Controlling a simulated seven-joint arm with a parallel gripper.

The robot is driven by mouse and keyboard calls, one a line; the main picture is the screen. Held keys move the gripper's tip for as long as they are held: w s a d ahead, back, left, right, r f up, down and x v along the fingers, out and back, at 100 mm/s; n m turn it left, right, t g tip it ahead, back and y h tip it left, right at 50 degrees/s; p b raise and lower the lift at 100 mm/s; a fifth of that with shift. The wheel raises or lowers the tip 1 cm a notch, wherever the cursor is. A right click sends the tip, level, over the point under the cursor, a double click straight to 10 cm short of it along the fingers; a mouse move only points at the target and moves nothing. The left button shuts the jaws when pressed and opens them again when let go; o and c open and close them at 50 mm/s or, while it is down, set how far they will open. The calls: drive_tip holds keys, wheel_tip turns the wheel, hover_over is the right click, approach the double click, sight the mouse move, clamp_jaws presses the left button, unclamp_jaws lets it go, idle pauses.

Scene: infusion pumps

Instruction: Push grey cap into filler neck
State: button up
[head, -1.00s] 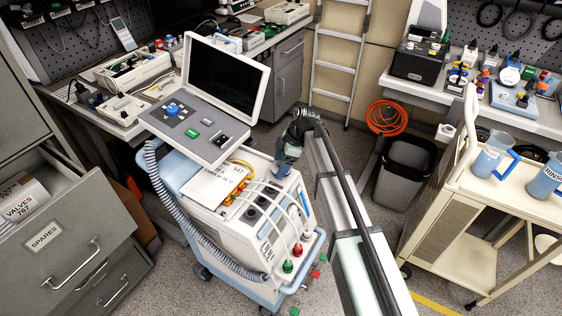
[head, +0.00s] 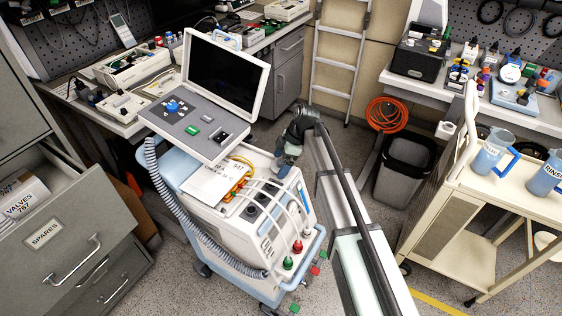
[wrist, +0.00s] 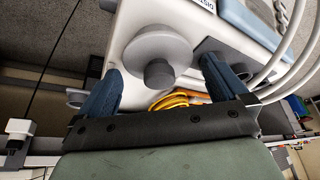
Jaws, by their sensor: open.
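The grey cap (wrist: 160,50) is a round disc with a smaller darker knob in the wrist view. It sits against the white face of the pump machine (wrist: 195,32); its depth in the filler neck cannot be told, and the neck is hidden behind it. My gripper (wrist: 161,68) is open, its two blue fingers either side of the knob with space between. In the head view my gripper (head: 284,166) is at the far right side of the machine (head: 255,215), partly hidden by my arm. The cap is not visible there.
The machine stands on a blue wheeled cart (head: 283,288), with a tilted screen (head: 226,75) and a ribbed hose (head: 170,200). Yellow tubing (wrist: 180,98) lies behind the fingers.

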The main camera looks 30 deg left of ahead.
drive_tip(key=v, duration=1.3)
drive_tip(key=shift+r, duration=0.35)
drive_tip(key=shift+d, duration=0.1)
